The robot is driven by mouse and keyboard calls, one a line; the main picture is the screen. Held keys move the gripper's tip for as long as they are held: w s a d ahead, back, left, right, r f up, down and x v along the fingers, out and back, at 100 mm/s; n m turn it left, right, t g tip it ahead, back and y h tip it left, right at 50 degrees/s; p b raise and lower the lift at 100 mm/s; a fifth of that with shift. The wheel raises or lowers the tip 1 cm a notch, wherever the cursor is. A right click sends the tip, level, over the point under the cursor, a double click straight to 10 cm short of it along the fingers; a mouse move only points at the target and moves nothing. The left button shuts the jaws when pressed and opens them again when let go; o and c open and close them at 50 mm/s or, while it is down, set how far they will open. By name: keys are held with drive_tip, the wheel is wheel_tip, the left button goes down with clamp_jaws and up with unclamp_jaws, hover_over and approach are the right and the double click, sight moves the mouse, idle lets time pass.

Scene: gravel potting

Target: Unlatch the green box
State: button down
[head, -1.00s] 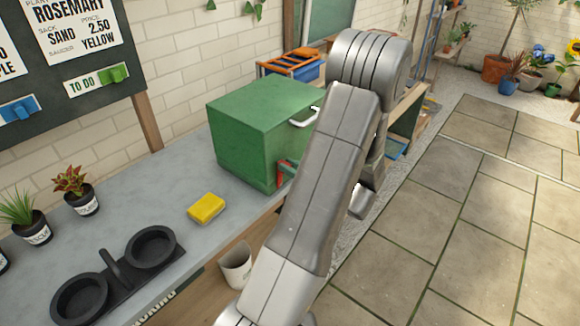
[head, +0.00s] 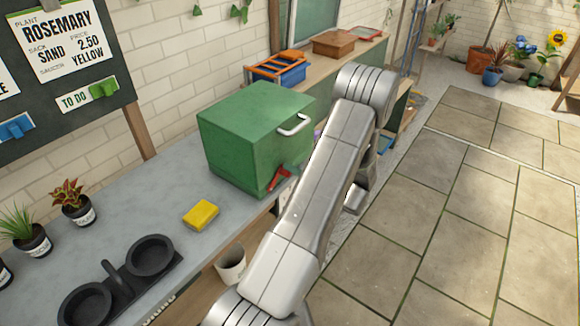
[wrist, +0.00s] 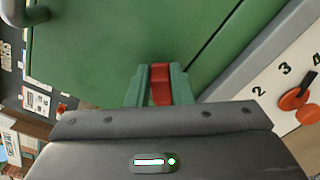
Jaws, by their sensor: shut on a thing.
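The green box (head: 245,140) stands on the grey bench, with a pale bar handle (head: 294,126) on its front face. A red latch (head: 278,179) sits low on that front, slanted in the head view. In the wrist view the red latch (wrist: 161,92) lies between the green fingers of my gripper (wrist: 160,72), which is shut on it. The green box front (wrist: 110,40) fills much of the wrist view and looks closed. My arm hides most of the gripper in the head view.
A yellow sponge (head: 201,214) and a black double-ring holder (head: 120,285) are on the bench, left of the box. A blue crate (head: 280,73) is behind it. In the wrist view, a white numbered panel (wrist: 285,85) with orange-red parts is at right. Paved floor is clear at right.

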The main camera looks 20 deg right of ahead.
drive_tip(key=shift+w+d+f+m, duration=0.2)
drive_tip(key=shift+f+m, duration=0.5)
drive_tip(key=shift+m, duration=0.3)
drive_tip(key=shift+w+d+f+m, duration=0.15)
drive_tip(key=shift+d+f+m, duration=0.1)
drive_tip(key=shift+f+m, duration=0.6)
drive_tip(key=shift+w+d+f+m, duration=0.2)
drive_tip(key=shift+f+m, duration=0.3)
drive_tip(key=shift+m, duration=0.65)
drive_tip(key=c, duration=1.3)
unclamp_jaws()
drive_tip(key=shift+s, duration=0.1)
drive_tip(key=b+v, duration=0.2)
drive_tip(key=v, duration=1.1)
drive_tip(key=shift+s+d, duration=0.25)
